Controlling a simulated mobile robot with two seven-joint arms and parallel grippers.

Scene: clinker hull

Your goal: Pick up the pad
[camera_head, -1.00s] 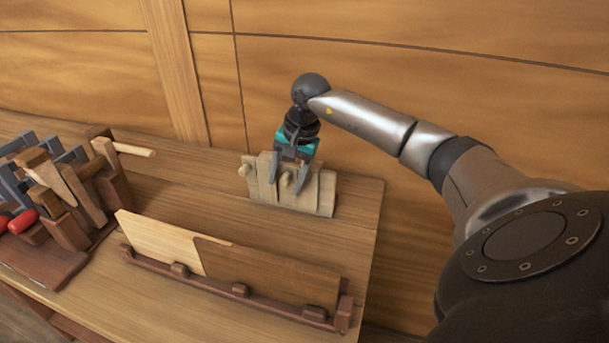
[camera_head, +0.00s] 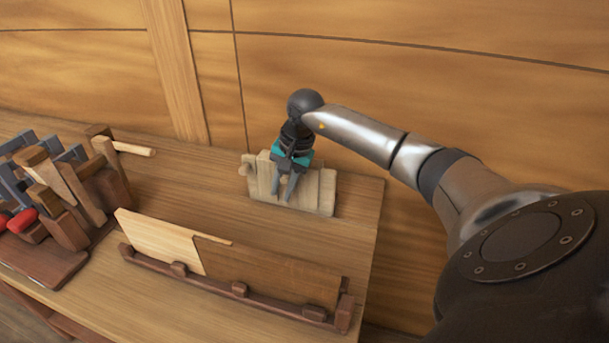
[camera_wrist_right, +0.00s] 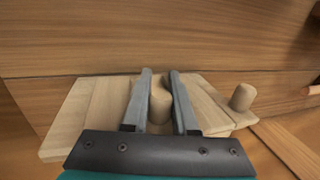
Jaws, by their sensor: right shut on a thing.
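What looks like the pad is a pale wooden board made of several strips, with short round pegs (camera_head: 318,193). It leans or stands at the back right of the bench, by the planked wall. It also fills the middle of the right wrist view (camera_wrist_right: 80,112). My right gripper (camera_head: 282,195) is in front of it, fingers pointing down. In the right wrist view its fingers (camera_wrist_right: 160,74) are shut on one peg (camera_wrist_right: 160,104) of the pad. A second peg (camera_wrist_right: 243,97) stands free to the right. My left gripper is not in view.
A dark rack (camera_head: 240,290) with a pale board (camera_head: 160,240) and a brown board (camera_head: 265,270) stands in front on the bench (camera_head: 180,182). Several wooden tools and clamps (camera_head: 60,190) crowd the left. The planked wall (camera_head: 400,70) is close behind the pad.

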